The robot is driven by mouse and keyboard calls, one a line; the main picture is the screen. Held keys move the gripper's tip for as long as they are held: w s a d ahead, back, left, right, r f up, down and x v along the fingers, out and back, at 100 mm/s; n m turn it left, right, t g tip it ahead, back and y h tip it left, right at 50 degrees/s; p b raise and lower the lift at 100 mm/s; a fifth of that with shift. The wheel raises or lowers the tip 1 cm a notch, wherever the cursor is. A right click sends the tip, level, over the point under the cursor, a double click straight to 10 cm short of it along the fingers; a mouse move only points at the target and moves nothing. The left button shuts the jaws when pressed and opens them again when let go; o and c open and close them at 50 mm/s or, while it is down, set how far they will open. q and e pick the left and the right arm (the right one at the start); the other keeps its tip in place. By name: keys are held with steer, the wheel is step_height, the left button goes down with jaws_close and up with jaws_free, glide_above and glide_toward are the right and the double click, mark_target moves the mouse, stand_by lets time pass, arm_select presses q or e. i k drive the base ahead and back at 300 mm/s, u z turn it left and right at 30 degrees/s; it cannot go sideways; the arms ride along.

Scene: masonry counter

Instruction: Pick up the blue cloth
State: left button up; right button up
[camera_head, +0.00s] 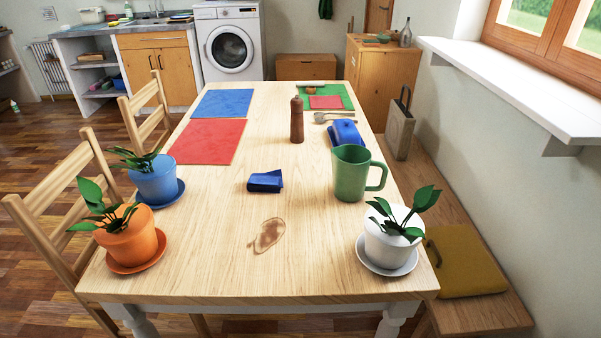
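A small folded blue cloth (265,181) lies on the wooden table (210,260), near the middle of its front half. It is clear on all sides. A brown stain (269,235) is on the tabletop in front of it. Neither of my grippers shows in the head view.
A green pitcher (351,174) and a white potted plant (392,238) stand to the right. Blue (155,181) and orange (130,236) potted plants stand left. Behind are a red mat (208,141), a blue mat (223,103), a pepper mill (297,121) and a blue butter dish (346,133).

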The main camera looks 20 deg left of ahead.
mark_target(266, 180)
steer(key=u, duration=0.05)
steer(key=i, duration=0.1)
steer(key=u, duration=1.45)
